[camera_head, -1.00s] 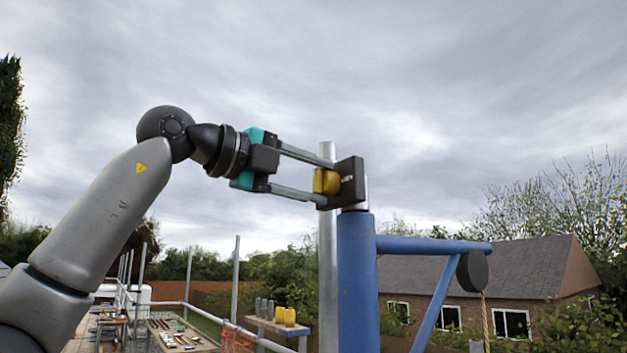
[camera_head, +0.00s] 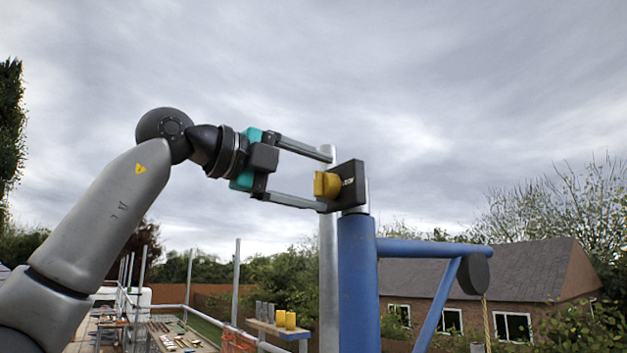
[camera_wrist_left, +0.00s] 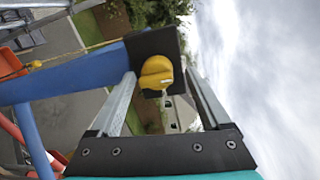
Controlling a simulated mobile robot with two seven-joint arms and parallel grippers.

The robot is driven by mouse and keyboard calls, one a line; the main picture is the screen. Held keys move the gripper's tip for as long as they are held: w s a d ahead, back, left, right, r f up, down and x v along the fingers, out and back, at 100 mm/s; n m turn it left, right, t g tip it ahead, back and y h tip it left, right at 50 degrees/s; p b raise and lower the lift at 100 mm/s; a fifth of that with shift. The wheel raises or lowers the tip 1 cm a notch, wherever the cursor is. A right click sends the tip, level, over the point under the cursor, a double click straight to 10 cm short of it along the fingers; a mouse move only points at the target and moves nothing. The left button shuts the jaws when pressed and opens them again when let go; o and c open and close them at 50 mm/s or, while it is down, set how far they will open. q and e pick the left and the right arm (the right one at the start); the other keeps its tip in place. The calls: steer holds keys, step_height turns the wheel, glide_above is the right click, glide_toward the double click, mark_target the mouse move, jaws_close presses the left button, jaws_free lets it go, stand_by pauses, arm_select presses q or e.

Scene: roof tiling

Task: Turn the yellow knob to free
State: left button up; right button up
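The yellow knob (camera_head: 327,185) sits on the left face of a black plate (camera_head: 351,186) on top of the blue post (camera_head: 358,285). My left gripper (camera_head: 328,181) reaches it from the left with its two long fingers apart, one above and one below the knob. In the left wrist view the knob (camera_wrist_left: 156,73) lies between the spread fingers (camera_wrist_left: 160,90), with a gap visible on each side. The lettering on the plate is partly covered by the knob and too small to read. My right gripper is not in view.
A blue arm with a dark pulley (camera_head: 473,273) and rope extends right from the post. A grey scaffold pole (camera_head: 328,250) stands beside the post. A bench with yellow cylinders (camera_head: 285,319) and a tool table (camera_head: 180,338) stand below left.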

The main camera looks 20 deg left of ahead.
arm_select(q)
steer(key=shift+f, duration=0.1)
steer(key=shift+s+a, duration=0.25)
steer(key=shift+s, duration=0.05)
steer(key=b+v, duration=0.2)
steer(key=v, duration=1.2)
steer(key=shift+s+a, duration=0.15)
steer(key=shift+s, duration=0.05)
